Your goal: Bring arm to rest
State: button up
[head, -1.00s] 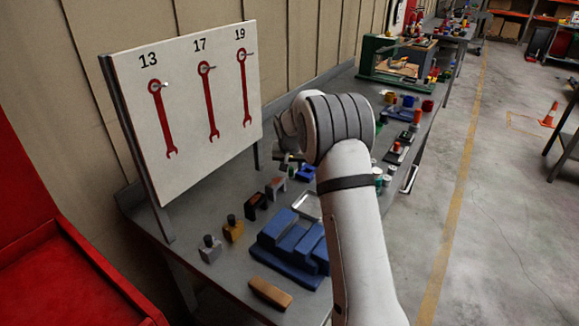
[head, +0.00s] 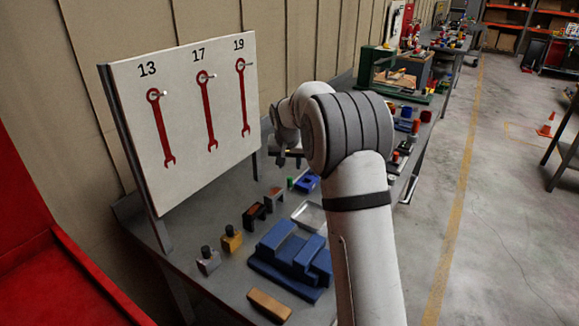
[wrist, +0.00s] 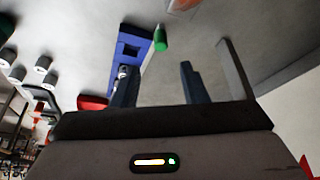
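My arm reaches up from the bottom of the head view over the workbench (head: 222,285), with its grey-banded joint raised in front of the bench. My gripper (head: 290,160) hangs above the bench to the right of the wrench board, partly hidden by my arm. In the wrist view my gripper (wrist: 158,85) shows two dark fingers standing well apart with nothing between them. A blue block with a square hole (wrist: 130,47) and a small green cylinder (wrist: 160,38) appear beyond the fingers, apart from them.
A white board (head: 185,120) with three red wrench shapes, marked 13, 17 and 19, stands at the left. A blue stepped block (head: 290,262), a tan bar (head: 269,306) and several small blocks lie on the bench.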

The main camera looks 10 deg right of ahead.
jog(key=s+r, duration=0.5)
jog(key=s, duration=0.5)
jog(key=s+a+n+g+y, duration=0.1)
jog(key=s+n, duration=0.2)
jog(key=s, duration=2.9)
jog(key=shift+s+a+f+n+g, duration=0.2)
jog(key=shift+f+n+g, duration=0.1)
jog(key=shift+f, duration=0.15)
jog(key=shift+s, duration=0.1)
